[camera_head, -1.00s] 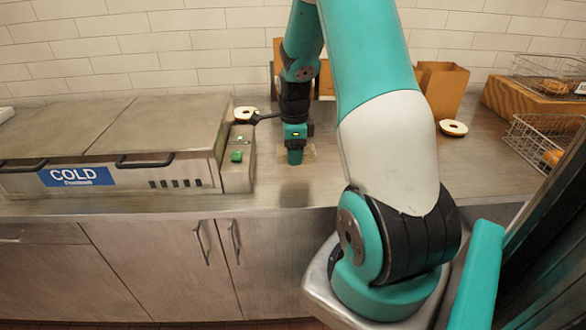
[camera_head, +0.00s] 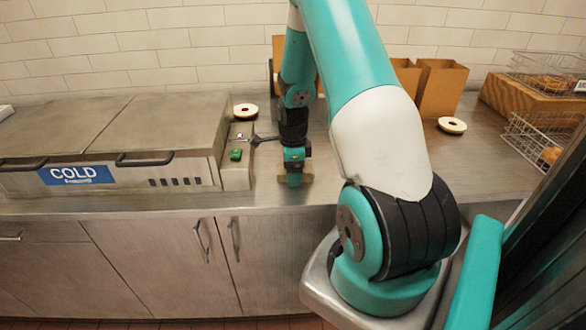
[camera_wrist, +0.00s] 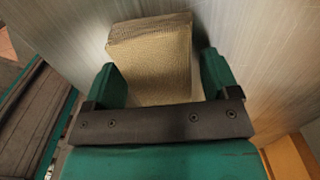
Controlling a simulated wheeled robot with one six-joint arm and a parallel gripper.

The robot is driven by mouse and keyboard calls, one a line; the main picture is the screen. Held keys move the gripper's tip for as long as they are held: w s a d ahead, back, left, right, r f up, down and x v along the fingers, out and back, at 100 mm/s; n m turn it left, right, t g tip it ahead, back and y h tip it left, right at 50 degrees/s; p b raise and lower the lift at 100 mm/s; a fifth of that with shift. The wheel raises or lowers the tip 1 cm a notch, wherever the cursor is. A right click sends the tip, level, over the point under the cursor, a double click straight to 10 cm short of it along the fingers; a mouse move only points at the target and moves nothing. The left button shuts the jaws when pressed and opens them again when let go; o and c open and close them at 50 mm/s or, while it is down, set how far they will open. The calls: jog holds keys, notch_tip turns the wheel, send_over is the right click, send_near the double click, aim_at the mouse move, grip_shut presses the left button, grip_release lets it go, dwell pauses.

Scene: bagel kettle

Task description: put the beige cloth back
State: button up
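The beige cloth (camera_wrist: 150,45) is a folded, block-like piece with a woven texture. In the head view my gripper (camera_head: 294,179) points down at the front part of the counter, right of the cold unit. The cloth's edges (camera_head: 309,178) show on both sides of the fingertips, low at the counter surface. I cannot tell whether the cloth touches the counter.
Paper bags (camera_head: 441,88), another bagel half (camera_head: 452,125) and wire baskets (camera_head: 540,140) are to the right. The counter right of my gripper (camera_head: 365,175) is partly hidden by my arm.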

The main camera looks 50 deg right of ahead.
jog(key=shift+o, duration=0.3)
notch_tip(320, 180, up, 12)
jog(key=b, duration=0.2)
jog(key=w+a+r+n+t+y, duration=0.1)
jog(key=a+r+n, duration=0.2)
jog(key=a+n, duration=0.4)
jog(key=w+a+r+n, duration=0.1)
jog(key=a+r+n, duration=0.25)
jog(key=a, duration=0.55)
jog(key=s+a+r+n+y, duration=0.1)
jog(key=s+a+r+n, duration=0.1)
jog(key=s+a+n, duration=0.6)
jog(key=s+a+r+n+g+y, duration=0.1)
jog(key=s+a+r+n+y, duration=0.1)
jog(key=s+a+n, duration=0.7)
jog(key=a+r+n, duration=0.1)
jog(key=a+n, duration=0.4)
jog(key=n, duration=0.2)
jog(key=shift+s+a, duration=0.15)
jog(key=shift+a, duration=0.05)
jog(key=shift+n, duration=0.25)
